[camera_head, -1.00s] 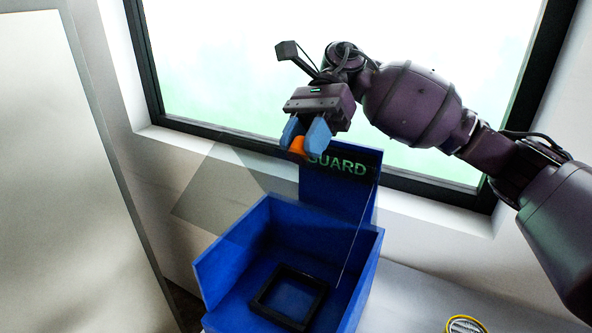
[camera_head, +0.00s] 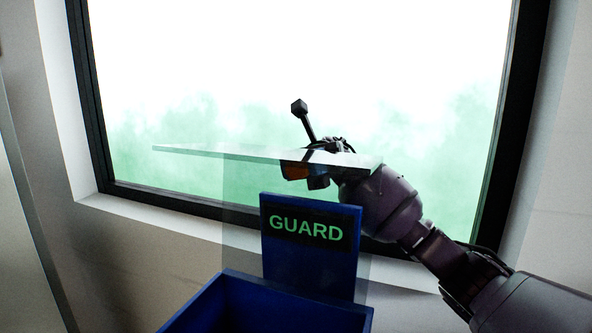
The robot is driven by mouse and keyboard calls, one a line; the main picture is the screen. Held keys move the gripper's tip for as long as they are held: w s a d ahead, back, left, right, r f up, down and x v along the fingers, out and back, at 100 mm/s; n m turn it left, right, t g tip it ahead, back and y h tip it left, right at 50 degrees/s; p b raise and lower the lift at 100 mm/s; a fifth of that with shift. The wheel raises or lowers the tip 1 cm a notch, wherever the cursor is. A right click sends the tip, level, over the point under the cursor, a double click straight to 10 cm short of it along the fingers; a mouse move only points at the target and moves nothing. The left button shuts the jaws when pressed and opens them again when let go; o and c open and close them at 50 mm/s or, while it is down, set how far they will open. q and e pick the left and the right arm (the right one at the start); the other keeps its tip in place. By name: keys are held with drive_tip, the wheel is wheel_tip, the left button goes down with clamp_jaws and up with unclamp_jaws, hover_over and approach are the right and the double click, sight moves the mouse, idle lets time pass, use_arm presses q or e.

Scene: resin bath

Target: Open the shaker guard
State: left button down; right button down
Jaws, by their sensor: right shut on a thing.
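The shaker guard (camera_head: 225,152) is a clear panel, seen nearly edge-on and roughly level, high above the blue shaker box (camera_head: 215,300). A second faint clear face hangs below it in front of the sign. My right gripper (camera_head: 305,177) is at the right part of the guard, partly seen through the clear panel. My left gripper is out of view.
A blue upright plate with the GUARD sign (camera_head: 307,231) stands at the back of the box. Behind it are a window with a dark frame (camera_head: 200,203) and a pale wall. The box's inside floor is out of view.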

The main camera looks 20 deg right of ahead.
drive_tip(key=shift+w+d+f, duration=0.15)
drive_tip(key=shift+w+d, duration=0.05)
drive_tip(key=shift+d, duration=0.05)
drive_tip(key=c, duration=0.8)
unclamp_jaws()
wheel_tip(320, 180, up, 20)
drive_tip(key=shift+r+p, duration=0.1)
drive_tip(key=shift+p, duration=0.2)
